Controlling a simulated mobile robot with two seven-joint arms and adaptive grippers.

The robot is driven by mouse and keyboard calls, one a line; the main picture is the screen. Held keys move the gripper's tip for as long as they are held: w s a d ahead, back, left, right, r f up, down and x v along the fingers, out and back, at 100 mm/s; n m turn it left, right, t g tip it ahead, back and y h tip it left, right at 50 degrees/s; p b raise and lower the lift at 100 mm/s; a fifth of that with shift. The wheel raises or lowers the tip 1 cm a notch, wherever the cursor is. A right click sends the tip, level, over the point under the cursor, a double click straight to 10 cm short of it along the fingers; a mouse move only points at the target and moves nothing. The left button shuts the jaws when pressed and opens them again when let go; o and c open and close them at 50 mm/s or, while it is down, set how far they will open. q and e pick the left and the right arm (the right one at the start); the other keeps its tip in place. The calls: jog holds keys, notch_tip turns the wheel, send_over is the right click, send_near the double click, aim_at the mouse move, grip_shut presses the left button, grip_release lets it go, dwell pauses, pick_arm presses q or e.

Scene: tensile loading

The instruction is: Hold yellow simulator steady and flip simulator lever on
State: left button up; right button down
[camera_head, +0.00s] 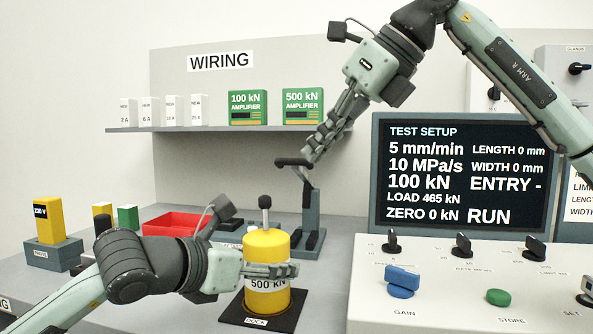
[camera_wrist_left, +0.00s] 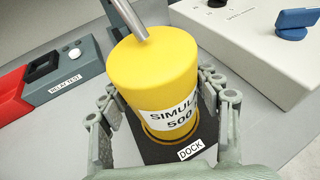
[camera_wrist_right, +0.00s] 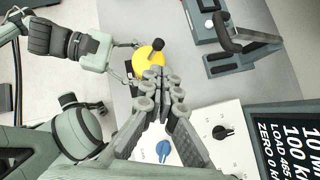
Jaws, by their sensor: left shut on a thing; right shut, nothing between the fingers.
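The yellow simulator (camera_head: 267,245), a cylinder labelled 500 kN, stands upright on the dark dock plate (camera_head: 242,315). Its lever (camera_head: 265,204), a metal stem with a dark knob, points up from the top. My left gripper (camera_head: 280,270) is shut on the simulator's sides; in the left wrist view its fingers flank the yellow body (camera_wrist_left: 160,75). My right gripper (camera_head: 312,157) is shut and empty, above and to the right of the lever in the head view. In the right wrist view its tips (camera_wrist_right: 167,85) appear just below the simulator (camera_wrist_right: 145,62) and its knob (camera_wrist_right: 157,44).
A grey stand with a dark handle (camera_head: 313,210) rises behind the simulator, under my right gripper in the head view. A console with knobs (camera_head: 440,262) and a screen (camera_head: 463,170) stand at right. A red tray (camera_head: 178,223) and a shelf (camera_head: 225,129) are behind.

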jog(key=d+r, duration=0.3)
jog(key=r, duration=0.2)
jog(key=shift+r, duration=0.15)
pick_arm(q)
jog(key=o, duration=1.6)
jog(key=shift+o, duration=0.2)
